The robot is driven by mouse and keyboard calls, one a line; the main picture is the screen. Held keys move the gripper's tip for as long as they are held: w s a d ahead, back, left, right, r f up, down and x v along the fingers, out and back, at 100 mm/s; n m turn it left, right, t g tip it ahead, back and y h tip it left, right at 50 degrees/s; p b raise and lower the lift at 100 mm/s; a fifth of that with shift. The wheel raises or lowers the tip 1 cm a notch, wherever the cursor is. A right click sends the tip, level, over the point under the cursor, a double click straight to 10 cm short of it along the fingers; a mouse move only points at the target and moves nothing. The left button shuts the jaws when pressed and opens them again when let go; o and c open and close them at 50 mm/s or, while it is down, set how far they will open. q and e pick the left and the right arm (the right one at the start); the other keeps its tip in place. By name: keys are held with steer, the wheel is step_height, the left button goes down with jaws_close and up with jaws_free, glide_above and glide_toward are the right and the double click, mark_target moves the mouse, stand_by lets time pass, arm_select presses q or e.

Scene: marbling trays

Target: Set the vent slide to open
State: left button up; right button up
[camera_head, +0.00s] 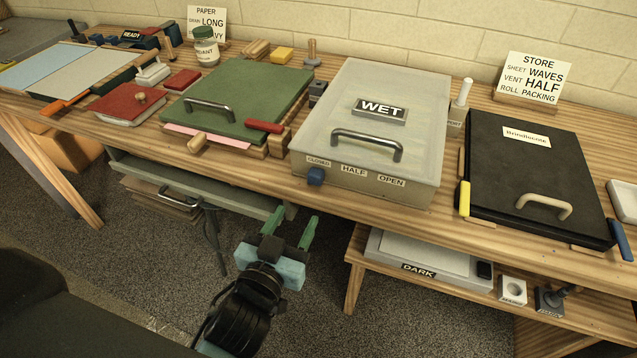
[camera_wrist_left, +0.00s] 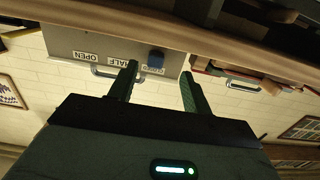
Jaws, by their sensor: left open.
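The vent slide is a blue knob (camera_head: 316,176) on the front face of the grey box (camera_head: 375,110) labelled WET. It sits at the left end, below the CLOSED label (camera_head: 318,162). The HALF label (camera_head: 353,170) and the OPEN label (camera_head: 391,181) are to its right. In the left wrist view, upside down, the blue knob (camera_wrist_left: 156,58) shows beyond and between my finger tips. My left gripper (camera_head: 295,232) is open and empty, in front of and below the table edge, apart from the knob. My right gripper is not in view.
A black case (camera_head: 530,170) lies to the right. A lower shelf (camera_head: 450,275) holds a DARK box. Space before the table is free.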

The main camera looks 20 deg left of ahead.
mark_target(314, 182)
arm_select(q)
steer(key=shift+w+d+r+t, duration=0.15)
steer(key=shift+w+r, duration=0.15)
steer(key=shift+r, duration=0.15)
steer(key=shift+w+d+r+t, duration=0.15)
steer(key=shift+w+r, duration=0.1)
steer(key=shift+r, duration=0.2)
steer(key=shift+w+p, duration=0.35)
steer(key=shift+w, duration=3.5)
jaws_close()
